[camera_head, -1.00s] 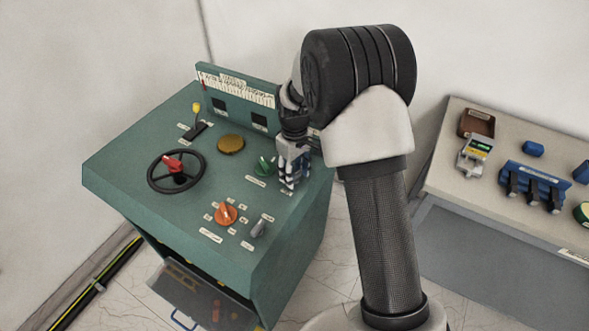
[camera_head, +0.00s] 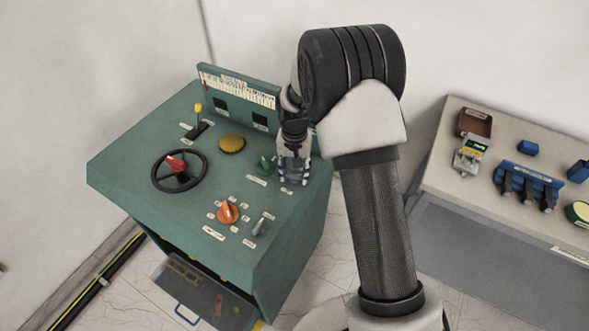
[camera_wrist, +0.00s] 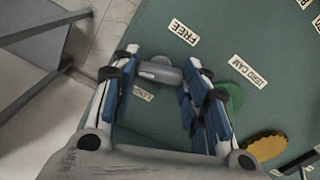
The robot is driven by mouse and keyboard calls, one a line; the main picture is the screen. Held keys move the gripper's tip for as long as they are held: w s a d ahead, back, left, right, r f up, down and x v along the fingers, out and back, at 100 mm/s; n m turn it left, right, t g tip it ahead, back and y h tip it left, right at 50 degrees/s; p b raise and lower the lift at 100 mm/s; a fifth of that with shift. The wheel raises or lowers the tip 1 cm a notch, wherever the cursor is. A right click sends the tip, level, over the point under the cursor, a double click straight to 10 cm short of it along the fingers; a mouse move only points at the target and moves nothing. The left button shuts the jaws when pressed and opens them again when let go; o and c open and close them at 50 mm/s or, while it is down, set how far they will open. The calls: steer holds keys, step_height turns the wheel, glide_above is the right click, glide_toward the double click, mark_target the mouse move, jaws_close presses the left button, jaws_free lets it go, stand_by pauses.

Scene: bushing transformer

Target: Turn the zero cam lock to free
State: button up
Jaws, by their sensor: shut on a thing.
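The zero cam lock is a small grey handle (camera_wrist: 160,73) on the green console's sloping top. In the wrist view it lies between my fingertips, close to the label reading FREE (camera_wrist: 184,32) and a partly hidden label (camera_wrist: 142,94) that seems to read LOCK. The ZERO CAM label (camera_wrist: 248,72) is to its right. My gripper (camera_wrist: 163,70) is shut on this handle. In the head view my gripper (camera_head: 294,180) is at the console's right edge and hides the handle.
A green knob (camera_head: 266,166) sits just left of my gripper, partly behind a finger in the wrist view. The console (camera_head: 130,172) also carries a handwheel (camera_head: 200,178), an orange knob (camera_head: 228,212) and a grey knob (camera_head: 261,225). A bench (camera_head: 440,170) stands at the right.

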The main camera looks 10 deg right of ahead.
mark_target(294, 174)
steer(key=shift+m, duration=1.9)
steer(key=shift+p, duration=0.3)
steer(key=o, duration=1)
steer(key=shift+o, duration=0.2)
steer(key=shift+r, duration=0.15)
step_height(294, 174, up, 12)
